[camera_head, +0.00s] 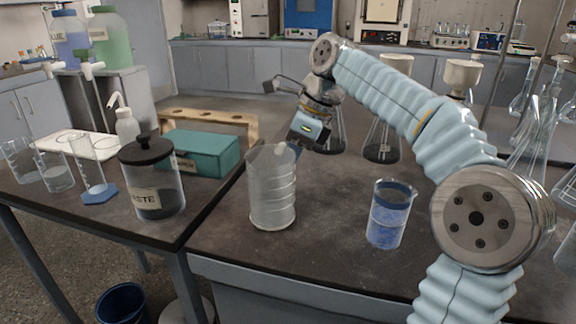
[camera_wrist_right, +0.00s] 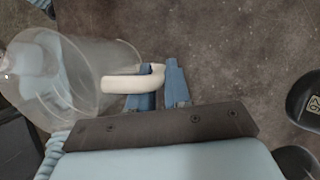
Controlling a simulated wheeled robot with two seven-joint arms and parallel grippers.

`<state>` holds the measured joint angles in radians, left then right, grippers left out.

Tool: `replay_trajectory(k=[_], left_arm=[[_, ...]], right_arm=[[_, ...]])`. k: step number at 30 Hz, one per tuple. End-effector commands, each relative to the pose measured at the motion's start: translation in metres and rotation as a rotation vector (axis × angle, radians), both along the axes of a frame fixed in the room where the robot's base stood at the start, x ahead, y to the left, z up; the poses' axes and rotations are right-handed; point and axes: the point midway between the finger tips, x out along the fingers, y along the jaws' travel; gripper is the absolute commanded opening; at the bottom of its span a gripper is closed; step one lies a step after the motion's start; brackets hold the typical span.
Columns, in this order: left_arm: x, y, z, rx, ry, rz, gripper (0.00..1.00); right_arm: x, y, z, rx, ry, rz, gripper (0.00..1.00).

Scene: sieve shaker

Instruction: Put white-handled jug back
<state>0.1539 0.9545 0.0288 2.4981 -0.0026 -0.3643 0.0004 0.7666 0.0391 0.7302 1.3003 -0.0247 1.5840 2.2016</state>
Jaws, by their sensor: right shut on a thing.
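The clear jug (camera_head: 272,195) stands upright at the left front of the dark bench, close to its edge. I cannot tell whether its base touches the bench or hangs just above it. My right gripper (camera_head: 295,147) reaches it from behind and to the right. In the right wrist view the jug (camera_wrist_right: 68,78) lies left of my right gripper (camera_wrist_right: 160,88). Its white handle (camera_wrist_right: 120,85) runs between the blue fingers, which are shut on it. The handle is mostly hidden in the head view. My left gripper is not in view.
A beaker with blue contents (camera_head: 388,218) stands right of the jug. Conical flasks (camera_head: 382,145) stand behind. On the left bench are a black-lidded waste jar (camera_head: 150,185), a teal box (camera_head: 203,153) and glass cylinders (camera_head: 91,178). The bench between jug and beaker is clear.

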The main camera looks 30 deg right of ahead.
Motion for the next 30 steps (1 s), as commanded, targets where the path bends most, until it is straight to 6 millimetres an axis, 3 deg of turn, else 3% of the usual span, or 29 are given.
replay_trajectory(k=[11,12,17,25,30], left_arm=[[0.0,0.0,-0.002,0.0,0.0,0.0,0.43],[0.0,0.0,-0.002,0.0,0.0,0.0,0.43],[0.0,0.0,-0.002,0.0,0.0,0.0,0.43],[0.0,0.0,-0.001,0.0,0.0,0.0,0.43],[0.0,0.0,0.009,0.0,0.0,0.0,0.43]], right_arm=[[0.0,0.001,-0.005,0.001,-0.002,0.002,0.0],[0.0,0.001,-0.006,0.001,-0.002,0.002,0.19],[0.0,0.001,-0.005,0.001,-0.001,0.001,0.43],[0.0,0.0,-0.003,0.001,-0.001,0.001,0.43],[-0.004,-0.006,0.02,0.001,-0.004,0.001,0.43]])
